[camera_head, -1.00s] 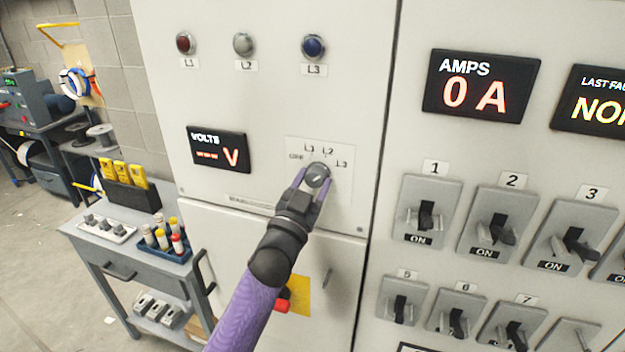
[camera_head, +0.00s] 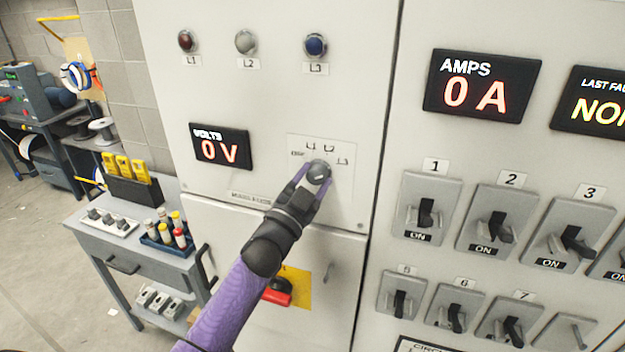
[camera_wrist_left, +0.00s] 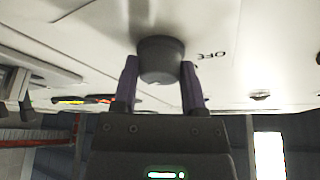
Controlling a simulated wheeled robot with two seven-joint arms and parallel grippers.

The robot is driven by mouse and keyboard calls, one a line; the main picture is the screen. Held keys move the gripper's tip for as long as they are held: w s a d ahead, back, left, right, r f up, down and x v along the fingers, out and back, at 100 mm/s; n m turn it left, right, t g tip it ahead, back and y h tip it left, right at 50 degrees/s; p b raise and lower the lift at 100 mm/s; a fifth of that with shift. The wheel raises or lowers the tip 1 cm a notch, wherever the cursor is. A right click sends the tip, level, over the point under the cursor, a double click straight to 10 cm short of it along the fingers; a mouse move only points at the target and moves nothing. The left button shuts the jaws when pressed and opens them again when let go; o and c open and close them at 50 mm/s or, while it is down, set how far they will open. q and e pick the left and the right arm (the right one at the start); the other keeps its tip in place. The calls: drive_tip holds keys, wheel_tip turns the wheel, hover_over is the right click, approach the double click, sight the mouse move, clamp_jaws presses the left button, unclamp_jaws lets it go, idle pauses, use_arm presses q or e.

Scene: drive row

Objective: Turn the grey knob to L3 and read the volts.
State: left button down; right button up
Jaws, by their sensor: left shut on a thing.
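The grey knob (camera_head: 318,172) sits on a pale plate on the cabinet door, with marks OFF, L1, L2 and L3 around it. My left gripper (camera_head: 312,180) is shut on the knob, one purple finger on each side. In the left wrist view the dark knob (camera_wrist_left: 161,60) sits between the two fingers (camera_wrist_left: 160,85). Which mark the knob points to is hard to tell. The VOLTS display (camera_head: 221,147) left of the knob reads 0 V. My right gripper is not in view.
Lamps L1 (camera_head: 187,41), L2 (camera_head: 245,42) and L3 (camera_head: 315,46) sit above. The AMPS display (camera_head: 482,85) reads 0 A. Numbered switches (camera_head: 427,210) fill the right panel. A red handle (camera_head: 279,291) is below my arm. A grey cart (camera_head: 150,262) stands at left.

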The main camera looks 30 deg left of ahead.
use_arm(q)
drive_tip(key=c, duration=0.5)
unclamp_jaws()
drive_tip(key=shift+r, duration=0.1)
drive_tip(key=shift+c, duration=0.2)
drive_tip(key=o, duration=0.4)
drive_tip(key=shift+w, duration=0.1)
drive_tip(key=b+v, duration=0.1)
drive_tip(key=v, duration=0.9)
drive_tip(key=shift+b, duration=0.4)
